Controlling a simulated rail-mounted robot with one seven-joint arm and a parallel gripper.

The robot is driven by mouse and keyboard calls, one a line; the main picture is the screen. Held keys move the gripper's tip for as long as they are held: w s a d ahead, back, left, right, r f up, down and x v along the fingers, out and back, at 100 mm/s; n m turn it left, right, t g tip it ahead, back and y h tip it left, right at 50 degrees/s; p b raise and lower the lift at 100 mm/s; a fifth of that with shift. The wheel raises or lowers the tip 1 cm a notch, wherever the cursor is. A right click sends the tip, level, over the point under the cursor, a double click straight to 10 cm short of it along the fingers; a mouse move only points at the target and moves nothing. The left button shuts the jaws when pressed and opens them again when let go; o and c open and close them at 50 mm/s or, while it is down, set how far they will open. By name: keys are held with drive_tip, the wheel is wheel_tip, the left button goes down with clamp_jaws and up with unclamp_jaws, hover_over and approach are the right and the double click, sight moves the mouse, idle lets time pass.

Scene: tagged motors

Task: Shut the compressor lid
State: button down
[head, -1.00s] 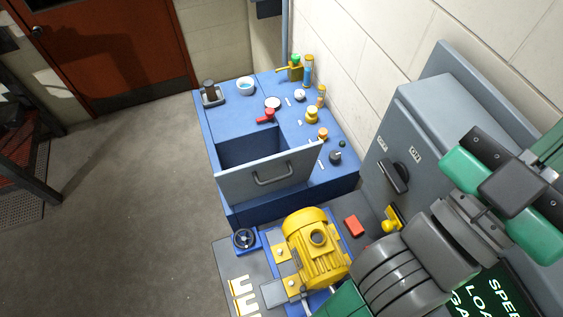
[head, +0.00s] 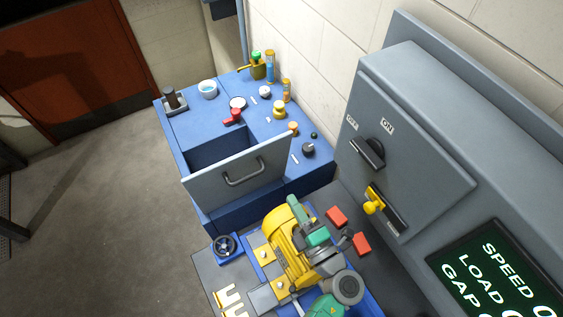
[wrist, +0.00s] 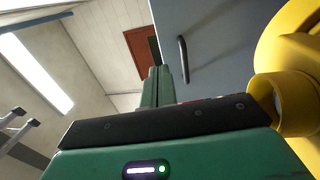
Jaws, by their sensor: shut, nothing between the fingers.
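The compressor lid (head: 238,172) is a grey panel with a dark bar handle (head: 245,172). It is open, standing steeply tilted at the near edge of a dark opening (head: 219,148) in the blue cabinet (head: 185,128). My gripper (head: 295,203) is above the yellow motor (head: 279,246), on the near side of the lid and apart from it. Its green fingers are shut and empty. In the wrist view, the fingers (wrist: 158,72) point towards the grey lid (wrist: 222,75) and its handle (wrist: 183,58); the yellow motor (wrist: 290,50) is close at the right.
A grey switch box (head: 430,140) and display (head: 495,265) stand at right.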

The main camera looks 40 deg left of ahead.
sight(261, 147)
drive_tip(key=p+x, duration=0.2)
drive_tip(key=x, duration=1.2)
drive_tip(key=shift+r, duration=0.15)
drive_tip(key=shift+w, duration=0.1)
